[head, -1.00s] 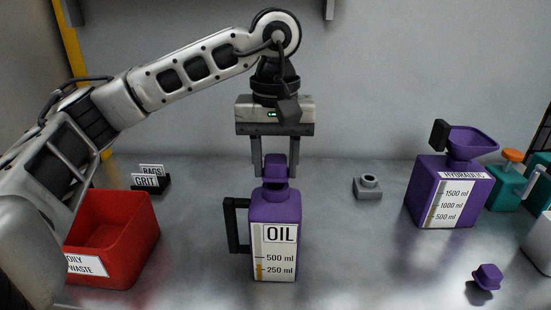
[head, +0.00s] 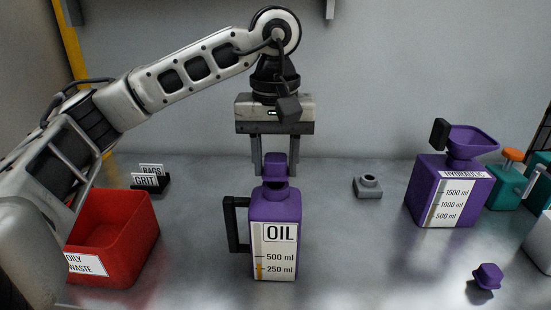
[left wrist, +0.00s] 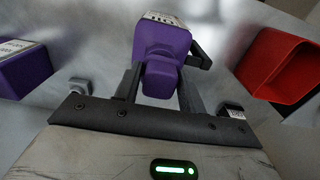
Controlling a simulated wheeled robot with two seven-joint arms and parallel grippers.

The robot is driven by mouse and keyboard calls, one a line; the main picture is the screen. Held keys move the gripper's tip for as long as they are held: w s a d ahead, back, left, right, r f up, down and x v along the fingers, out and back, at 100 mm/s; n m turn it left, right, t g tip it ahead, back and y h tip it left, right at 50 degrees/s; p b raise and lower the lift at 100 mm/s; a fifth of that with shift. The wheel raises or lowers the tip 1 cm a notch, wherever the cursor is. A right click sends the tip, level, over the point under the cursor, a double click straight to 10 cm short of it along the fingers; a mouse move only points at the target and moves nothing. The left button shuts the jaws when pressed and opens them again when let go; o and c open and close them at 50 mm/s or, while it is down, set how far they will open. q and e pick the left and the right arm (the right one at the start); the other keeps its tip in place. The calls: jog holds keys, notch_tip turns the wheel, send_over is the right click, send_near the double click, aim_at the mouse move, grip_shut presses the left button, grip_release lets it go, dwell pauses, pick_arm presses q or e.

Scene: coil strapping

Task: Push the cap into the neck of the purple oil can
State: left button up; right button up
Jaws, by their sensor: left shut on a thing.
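The purple oil can (head: 270,207) stands upright on the bench in the middle of the head view, with a black handle on its left and an OIL label. My left gripper (head: 275,168) points straight down above it, shut on a purple cap (head: 275,163). The cap sits right over the can's neck; whether it is inside the neck or just above it I cannot tell. In the left wrist view the cap (left wrist: 160,80) is between the fingers, with the can (left wrist: 160,38) behind it. The neck is hidden there. My right gripper is not in view.
A red oily waste bin (head: 135,225) is at left. A purple hydraulic can (head: 425,190) with a funnel (head: 472,141) stands at right. Another purple cap (head: 487,276) lies at front right. A small grey fitting (head: 367,187) is right of the oil can, with bare bench around it.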

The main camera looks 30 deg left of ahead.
pick_arm(q)
jog(key=shift+f, duration=0.2)
jog(key=shift+f+b, duration=0.2)
jog(key=shift+b, duration=0.1)
jog(key=shift+f, duration=0.1)
jog(key=shift+f+b, duration=0.55)
jog(key=o, duration=1.1)
jog(key=shift+c, duration=0.2)
